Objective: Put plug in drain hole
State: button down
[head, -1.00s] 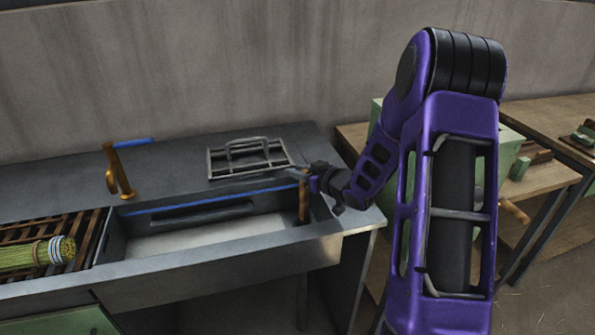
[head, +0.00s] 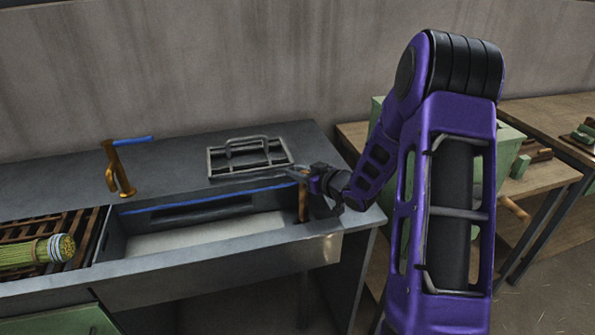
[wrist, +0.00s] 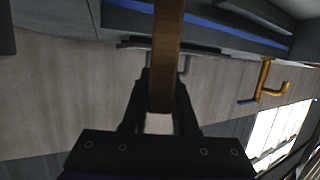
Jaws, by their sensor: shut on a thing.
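My gripper (head: 311,181) is at the right end of the long sink basin (head: 200,238), near its rim. In the wrist view its two dark fingers (wrist: 163,78) are shut on an upright brown bar (wrist: 168,40). The brown bar also shows in the head view (head: 303,204), standing at the basin's right end. I cannot tell whether this bar is part of the plug. No separate plug can be made out. The drain hole is not visible; the basin's near wall hides part of its floor.
A metal rack (head: 250,158) lies on the counter behind the basin. A brass tap with a blue lever (head: 120,172) stands at the back left. A straw bundle (head: 38,252) lies on a slatted wooden rack (head: 78,228) at left. A green box (head: 508,150) stands at right.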

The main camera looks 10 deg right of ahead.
jog(key=shift+f, duration=0.1)
jog(key=c, duration=1)
grip_release()
jog(key=shift+o, duration=0.2)
jog(key=p+v, duration=0.3)
jog(key=v, duration=0.8)
